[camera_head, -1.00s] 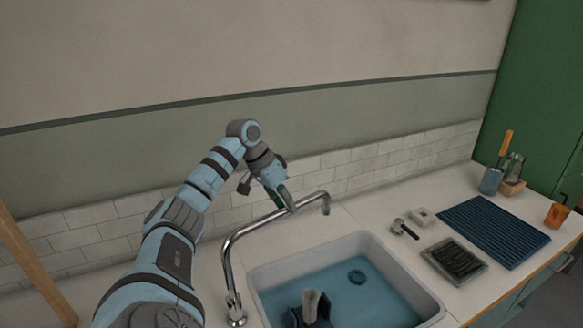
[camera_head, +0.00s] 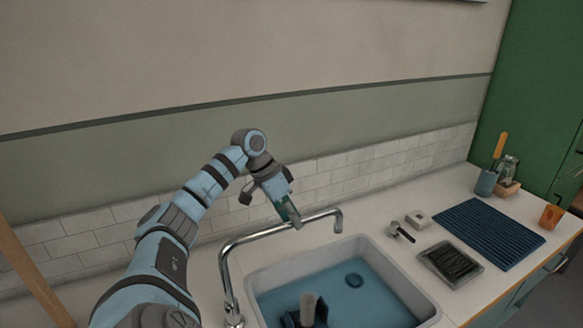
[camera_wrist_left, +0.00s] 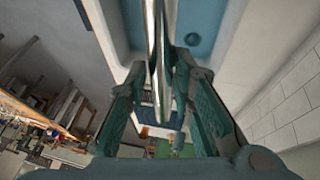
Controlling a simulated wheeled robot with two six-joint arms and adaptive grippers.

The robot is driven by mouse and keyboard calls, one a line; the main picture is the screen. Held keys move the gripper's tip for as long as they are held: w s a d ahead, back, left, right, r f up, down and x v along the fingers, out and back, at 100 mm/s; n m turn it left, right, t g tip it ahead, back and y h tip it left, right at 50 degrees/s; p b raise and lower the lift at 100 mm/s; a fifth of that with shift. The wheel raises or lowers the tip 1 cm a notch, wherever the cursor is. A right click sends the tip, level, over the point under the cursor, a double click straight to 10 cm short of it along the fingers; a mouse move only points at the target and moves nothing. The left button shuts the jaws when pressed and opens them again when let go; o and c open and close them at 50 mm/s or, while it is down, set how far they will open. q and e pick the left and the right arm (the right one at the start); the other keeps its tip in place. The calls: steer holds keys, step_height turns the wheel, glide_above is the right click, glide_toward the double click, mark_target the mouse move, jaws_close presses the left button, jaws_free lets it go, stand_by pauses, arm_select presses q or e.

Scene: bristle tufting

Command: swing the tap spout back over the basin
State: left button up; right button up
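The chrome tap (camera_head: 224,282) stands at the back left corner of the basin. Its long spout (camera_head: 262,234) runs to the right, and its down-turned end (camera_head: 338,224) shows close to the basin's back rim. The white basin (camera_head: 262,277) holds blue water (camera_head: 375,300). My left gripper (camera_head: 297,224) is at the spout, short of its end. In the left wrist view, its green fingers (camera_wrist_left: 163,115) stand apart, with the spout (camera_wrist_left: 157,60) running between them. Whether a finger touches the spout is unclear. My right gripper is not in view.
A dark object with a pale upright piece (camera_head: 307,306) stands in the basin at the picture's bottom. To the right are a small dark-handled tool (camera_head: 401,231), a dark tray (camera_head: 452,263), a ribbed blue mat (camera_head: 488,233) and a blue cup (camera_head: 486,183). The tiled wall (camera_head: 345,180) is behind.

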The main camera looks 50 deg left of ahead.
arm_select(q)
steer(key=shift+o, duration=1.3)
steer(key=shift+s+d+r, duration=0.1)
steer(key=v, duration=1.2)
steer(key=shift+s, duration=0.15)
